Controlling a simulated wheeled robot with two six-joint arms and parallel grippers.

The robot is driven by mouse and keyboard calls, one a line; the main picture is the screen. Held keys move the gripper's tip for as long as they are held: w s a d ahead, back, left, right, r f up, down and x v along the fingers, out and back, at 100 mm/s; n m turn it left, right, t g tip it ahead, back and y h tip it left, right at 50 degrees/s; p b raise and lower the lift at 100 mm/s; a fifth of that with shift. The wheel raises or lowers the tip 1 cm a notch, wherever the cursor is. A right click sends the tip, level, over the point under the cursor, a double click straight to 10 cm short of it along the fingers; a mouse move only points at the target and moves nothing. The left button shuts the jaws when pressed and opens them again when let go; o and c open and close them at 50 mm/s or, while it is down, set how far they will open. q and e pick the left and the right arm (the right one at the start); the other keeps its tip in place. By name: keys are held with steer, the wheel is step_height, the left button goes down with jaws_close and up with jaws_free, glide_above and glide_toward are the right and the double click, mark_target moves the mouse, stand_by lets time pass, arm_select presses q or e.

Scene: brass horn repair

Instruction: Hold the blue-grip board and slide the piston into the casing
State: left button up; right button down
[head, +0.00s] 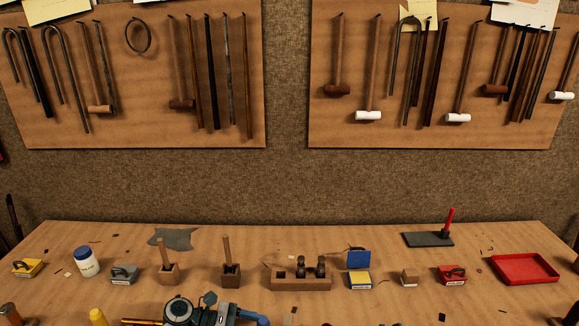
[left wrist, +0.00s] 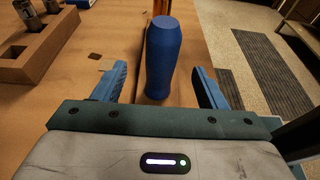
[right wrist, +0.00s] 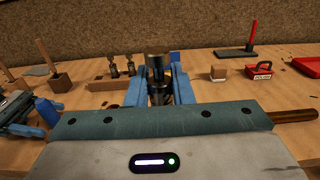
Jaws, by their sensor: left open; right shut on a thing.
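The blue grip (left wrist: 161,60) stands between the two fingers of my left gripper (left wrist: 160,78) in the left wrist view. The fingers are open, with a gap visible on the right side. In the head view the blue grip (head: 250,319) shows at the bottom edge, beside my left gripper (head: 222,314). The board itself is mostly hidden or out of frame. In the right wrist view my right gripper (right wrist: 159,88) is shut on a piston (right wrist: 156,68), a metal cylinder held upright. My right gripper is not in the head view. I cannot make out the casing.
A wooden block (head: 301,284) at mid-bench holds two pistons and has an empty hole. Small tools, wooden blocks, a white jar (head: 86,262) and a red tray (head: 525,268) stand around it. A brass tube (right wrist: 297,115) shows at right in the right wrist view.

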arm_select(q)
steer(key=b+x, duration=0.3)
steer(key=x, duration=0.2)
steer(key=shift+f, duration=0.2)
arm_select(e)
step_height(320, 180, down, 4)
steer(key=shift+d+r, duration=0.1)
steer(key=shift+r, duration=0.15)
arm_select(q)
steer(key=shift+d+p, duration=0.4)
steer(key=shift+d, duration=0.7)
arm_select(e)
steer(key=shift+w+r, duration=0.1)
steer(key=shift+r, duration=0.35)
arm_select(q)
steer(key=shift+x, duration=1.2)
arm_select(e)
steer(key=shift+r, duration=0.2)
arm_select(q)
steer(key=shift+a+f, duration=0.1)
steer(key=c, duration=0.6)
